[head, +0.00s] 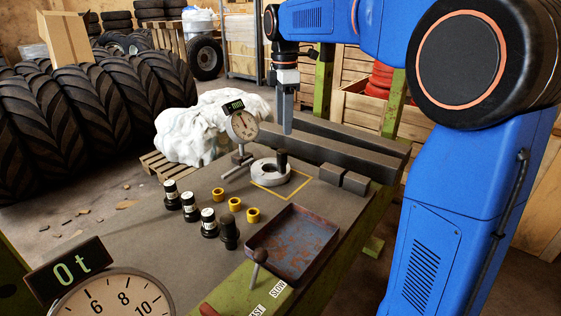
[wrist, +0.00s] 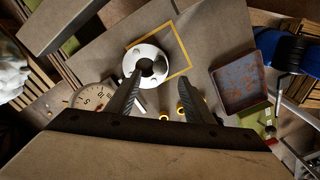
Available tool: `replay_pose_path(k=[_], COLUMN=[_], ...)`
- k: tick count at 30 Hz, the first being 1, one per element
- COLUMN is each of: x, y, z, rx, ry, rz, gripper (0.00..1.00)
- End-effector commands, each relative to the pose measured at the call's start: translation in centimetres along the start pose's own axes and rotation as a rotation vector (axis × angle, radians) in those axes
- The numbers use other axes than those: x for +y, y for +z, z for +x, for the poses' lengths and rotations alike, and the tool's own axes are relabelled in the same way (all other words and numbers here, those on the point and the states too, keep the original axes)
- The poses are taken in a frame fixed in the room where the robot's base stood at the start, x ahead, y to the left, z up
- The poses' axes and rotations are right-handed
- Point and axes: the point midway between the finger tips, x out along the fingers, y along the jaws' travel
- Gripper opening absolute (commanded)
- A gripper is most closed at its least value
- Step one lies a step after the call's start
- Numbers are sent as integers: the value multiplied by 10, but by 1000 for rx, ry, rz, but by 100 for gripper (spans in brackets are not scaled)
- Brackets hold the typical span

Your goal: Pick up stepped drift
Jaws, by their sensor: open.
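Several dark stepped cylinders stand in a row on the bench; the three at the left (head: 189,207) carry white labels, and the nearest (head: 229,232) is plain. I cannot tell which is the stepped drift. Another dark upright piece (head: 282,159) shows at the pale metal ring (head: 263,172), which lies inside a yellow square outline. In the wrist view the ring (wrist: 159,50) has a dark centre, close to my left fingertip. My gripper (wrist: 163,80) is open, empty, and points down; in the head view it hangs above the back of the bench (head: 286,118).
A dial gauge on a stand (head: 242,126) is left of the ring. Yellow bushings (head: 234,204) lie beside the cylinders. A rusty tray (head: 293,244) is at the bench's front right.

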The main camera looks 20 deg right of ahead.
Motion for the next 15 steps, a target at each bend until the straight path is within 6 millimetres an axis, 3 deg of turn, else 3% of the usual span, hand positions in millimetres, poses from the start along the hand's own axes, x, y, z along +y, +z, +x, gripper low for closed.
replay_pose_path(k=[9,15], x=[0,0], y=[0,0], z=[54,68], rx=[0,0], ry=[-2,0], rz=[1,1], gripper=[48,48])
